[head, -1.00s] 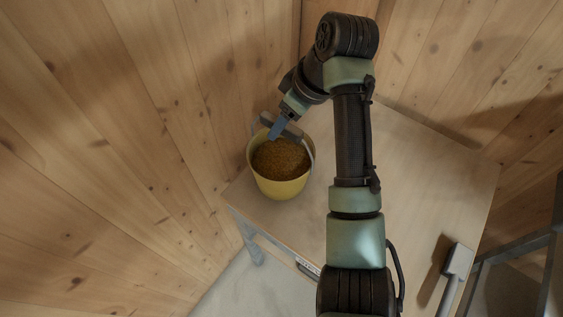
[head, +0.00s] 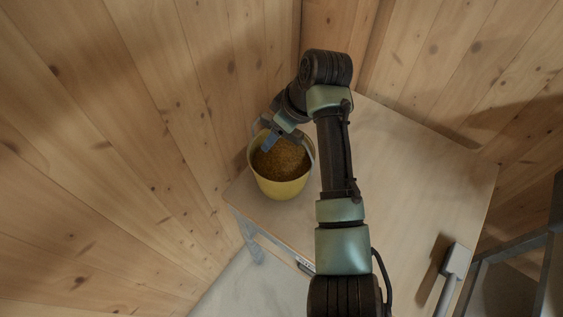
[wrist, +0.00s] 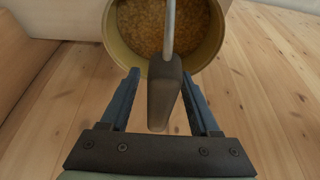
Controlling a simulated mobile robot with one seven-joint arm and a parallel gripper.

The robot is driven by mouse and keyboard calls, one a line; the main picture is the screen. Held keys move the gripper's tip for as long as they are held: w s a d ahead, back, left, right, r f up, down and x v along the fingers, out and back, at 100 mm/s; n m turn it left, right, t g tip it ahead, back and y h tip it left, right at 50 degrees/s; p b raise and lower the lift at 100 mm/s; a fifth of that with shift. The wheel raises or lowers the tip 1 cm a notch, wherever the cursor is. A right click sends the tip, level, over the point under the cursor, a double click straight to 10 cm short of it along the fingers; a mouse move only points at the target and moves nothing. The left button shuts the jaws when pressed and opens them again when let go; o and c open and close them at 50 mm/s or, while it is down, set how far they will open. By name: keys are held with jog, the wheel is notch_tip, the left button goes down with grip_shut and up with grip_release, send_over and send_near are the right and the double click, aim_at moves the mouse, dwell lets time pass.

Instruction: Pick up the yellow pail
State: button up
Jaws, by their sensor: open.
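The yellow pail (head: 281,188) stands upright near the left corner of the wooden table, filled with brown grainy feed (head: 280,160). Its raised handle has a dark grip, seen in the wrist view (wrist: 164,92). My gripper (head: 267,142) is over the pail's upper left part in the head view. In the wrist view my gripper (wrist: 162,88) is open, with one blue finger on each side of the dark grip. I cannot tell whether either finger touches it. The pail also shows beyond the fingers in the wrist view (wrist: 113,38).
Wooden plank walls (head: 110,160) rise close behind and left of the pail.

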jog(key=shift+f, duration=0.15)
jog(key=shift+c, duration=0.3)
grip_shut()
dwell(1.2)
jog(key=shift+w+r, duration=0.1)
jog(key=shift+r, duration=0.1)
